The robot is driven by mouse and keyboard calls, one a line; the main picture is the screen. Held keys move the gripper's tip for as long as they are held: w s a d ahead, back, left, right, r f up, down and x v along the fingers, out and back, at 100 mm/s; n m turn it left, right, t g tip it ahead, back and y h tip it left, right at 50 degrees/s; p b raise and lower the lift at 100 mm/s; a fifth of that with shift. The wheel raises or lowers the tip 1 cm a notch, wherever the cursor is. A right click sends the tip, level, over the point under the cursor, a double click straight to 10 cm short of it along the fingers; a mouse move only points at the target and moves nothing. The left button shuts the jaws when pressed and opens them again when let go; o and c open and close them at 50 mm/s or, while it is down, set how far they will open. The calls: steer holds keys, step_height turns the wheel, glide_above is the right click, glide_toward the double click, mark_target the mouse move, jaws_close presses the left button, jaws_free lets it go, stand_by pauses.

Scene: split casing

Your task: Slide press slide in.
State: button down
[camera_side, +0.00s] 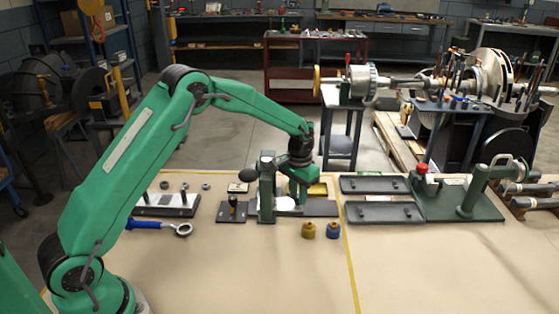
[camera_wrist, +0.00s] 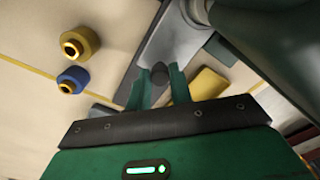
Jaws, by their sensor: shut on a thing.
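My gripper (camera_side: 300,194) is low at the right side of the press. In the wrist view my gripper (camera_wrist: 160,88) has its two green fingers closed around a dark round knob (camera_wrist: 160,72). The knob is over a long grey plate (camera_wrist: 178,38), apparently the press slide. I cannot tell how far in the slide sits.
A yellow bushing (camera_side: 308,230) and a blue bushing (camera_side: 333,230) stand in front. A yellow block (camera_side: 318,188) is behind my gripper. Black trays (camera_side: 384,213) and a green fixture (camera_side: 465,210) are at right. A blue-handled wrench (camera_side: 160,226) lies left. The front table is clear.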

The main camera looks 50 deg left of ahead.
steer(key=shift+s+a+r, duration=0.1)
steer(key=shift+s+a, duration=0.05)
steer(key=shift+a, duration=0.15)
steer(key=c, duration=1.3)
jaws_free()
steer(key=shift+o, duration=0.2)
steer(key=shift+d, duration=0.1)
steer(key=shift+r, duration=0.65)
step_height(320, 180, up, 6)
steer(key=shift+f, duration=0.1)
steer(key=shift+r, duration=0.35)
